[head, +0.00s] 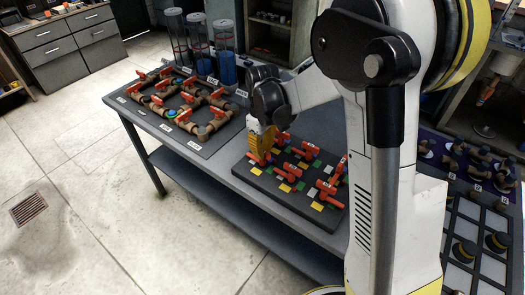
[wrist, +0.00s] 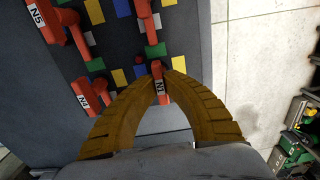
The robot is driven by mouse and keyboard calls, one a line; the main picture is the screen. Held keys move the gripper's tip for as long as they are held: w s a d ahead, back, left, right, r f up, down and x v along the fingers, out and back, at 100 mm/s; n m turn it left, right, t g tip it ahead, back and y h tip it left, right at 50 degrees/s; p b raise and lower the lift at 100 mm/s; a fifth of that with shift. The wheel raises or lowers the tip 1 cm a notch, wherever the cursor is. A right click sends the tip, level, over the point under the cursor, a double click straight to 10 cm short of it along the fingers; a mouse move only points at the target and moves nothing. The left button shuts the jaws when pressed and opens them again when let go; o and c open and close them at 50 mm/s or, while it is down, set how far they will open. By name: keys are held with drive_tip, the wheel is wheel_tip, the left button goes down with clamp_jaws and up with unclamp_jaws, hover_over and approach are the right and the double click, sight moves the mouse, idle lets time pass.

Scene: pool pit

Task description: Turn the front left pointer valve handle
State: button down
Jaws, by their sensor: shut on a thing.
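A dark board (head: 258,182) on the bench carries several red-orange pointer valve handles among coloured squares. My gripper (head: 262,158) is over the board's left corner, its yellow fingers pointing down. In the wrist view my gripper (wrist: 160,75) has both curved fingers closed in on a red handle (wrist: 160,88) with a white label, with one fingertip on each side. The label is too small to read surely. Other red handles stand clear of the fingers: one marked N5 (wrist: 40,18), one at the left (wrist: 84,93) and one above (wrist: 152,32). My fingers hide part of the held handle in the head view.
A pipe board (head: 175,140) with red levers lies on the bench to the left, with clear tubes (head: 200,50) behind it. A purple panel (head: 425,140) with knobs is at the right. Open tiled floor (head: 90,190) lies left of the bench.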

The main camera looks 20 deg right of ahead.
idle(0.5)
drive_tip(key=c, duration=1.5)
unclamp_jaws()
drive_tip(key=shift+r, duration=0.1)
wheel_tip(320, 180, up, 12)
